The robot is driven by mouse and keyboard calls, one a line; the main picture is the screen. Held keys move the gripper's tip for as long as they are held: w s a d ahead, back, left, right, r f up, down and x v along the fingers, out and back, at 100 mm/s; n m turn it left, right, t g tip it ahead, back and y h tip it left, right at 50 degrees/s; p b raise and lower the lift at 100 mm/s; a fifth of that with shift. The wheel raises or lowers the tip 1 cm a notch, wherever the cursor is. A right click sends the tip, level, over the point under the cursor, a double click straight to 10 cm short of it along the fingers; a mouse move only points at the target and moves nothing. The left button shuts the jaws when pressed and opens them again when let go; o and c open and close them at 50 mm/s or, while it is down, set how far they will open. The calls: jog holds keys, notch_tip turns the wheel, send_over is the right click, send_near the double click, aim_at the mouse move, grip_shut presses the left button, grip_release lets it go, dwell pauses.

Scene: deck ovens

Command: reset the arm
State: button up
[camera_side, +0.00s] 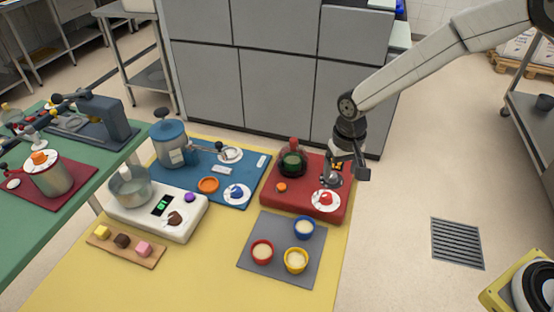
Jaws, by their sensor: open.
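My gripper (347,180) hangs at the end of my arm, which reaches in from the upper right. It points down above the right part of a red board (305,204) and is open. No object shows between its fingers. A white round plate with a red piece (326,199) lies on the red board just below and left of the gripper. I cannot tell the exact gap between the fingers and the board.
A dark glass dome (293,160) stands on the red board. A grey mat (277,266) holds red, blue and yellow cups. A white scale (186,222) and wooden board (113,250) lie left. Grey cabinets (270,75) stand behind.

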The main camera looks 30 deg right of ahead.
jog(key=s+d+r+n+t, duration=0.1)
jog(key=s+d+r, duration=0.1)
jog(key=s+d, duration=0.3)
jog(key=s+d+r+n+t, duration=0.1)
jog(key=s+d+r, duration=0.2)
jog(key=s, duration=0.7)
jog(key=shift+d+r, duration=0.15)
jog(key=shift+d, duration=0.8)
